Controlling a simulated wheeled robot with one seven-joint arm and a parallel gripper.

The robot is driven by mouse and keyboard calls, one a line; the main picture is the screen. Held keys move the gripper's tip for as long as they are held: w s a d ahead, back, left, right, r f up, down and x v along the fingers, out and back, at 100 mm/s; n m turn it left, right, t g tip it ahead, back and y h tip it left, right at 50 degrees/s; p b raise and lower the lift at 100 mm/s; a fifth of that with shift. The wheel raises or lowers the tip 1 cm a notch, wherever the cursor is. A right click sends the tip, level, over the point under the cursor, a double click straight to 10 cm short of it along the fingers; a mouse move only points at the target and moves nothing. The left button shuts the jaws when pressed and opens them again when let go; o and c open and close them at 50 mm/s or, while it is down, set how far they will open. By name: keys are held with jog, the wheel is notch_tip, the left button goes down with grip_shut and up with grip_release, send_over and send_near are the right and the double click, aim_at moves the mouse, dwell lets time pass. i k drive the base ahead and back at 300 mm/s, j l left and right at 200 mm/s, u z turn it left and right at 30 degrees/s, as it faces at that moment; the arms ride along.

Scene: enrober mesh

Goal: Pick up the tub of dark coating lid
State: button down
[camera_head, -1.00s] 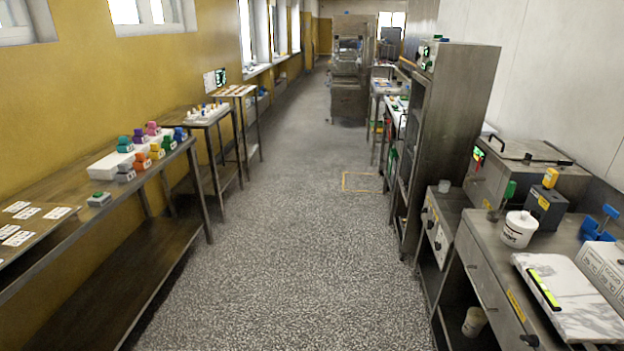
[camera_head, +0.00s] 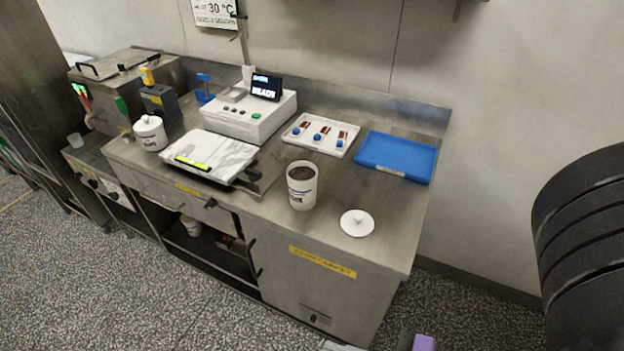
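The lid (camera_head: 357,224) is a white round disc with a small knob. It lies flat on the steel counter near its front right corner, with bare steel around it. The tub of dark coating (camera_head: 302,192) stands upright and open just left of the lid, its dark content showing at the top. A second white tub (camera_head: 150,134), with a lid on, stands at the left of the counter. My gripper cannot be made out in this view; only a dark ribbed part of my arm shows at the right.
Behind the tubs are a blue tray (camera_head: 398,153), a white tray of samples (camera_head: 320,134) and a white device with a display (camera_head: 247,115). A marble slab (camera_head: 210,152) lies left of the open tub. Small purple and grey pieces at the bottom edge are unclear.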

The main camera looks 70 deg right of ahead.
aim_at(354, 224)
jog(key=i+l+z, duration=0.1)
jog(key=z, duration=0.35)
jog(key=i+z, duration=0.15)
jog(key=z, duration=0.3)
jog(key=k+z, duration=0.2)
jog(key=k, duration=0.6)
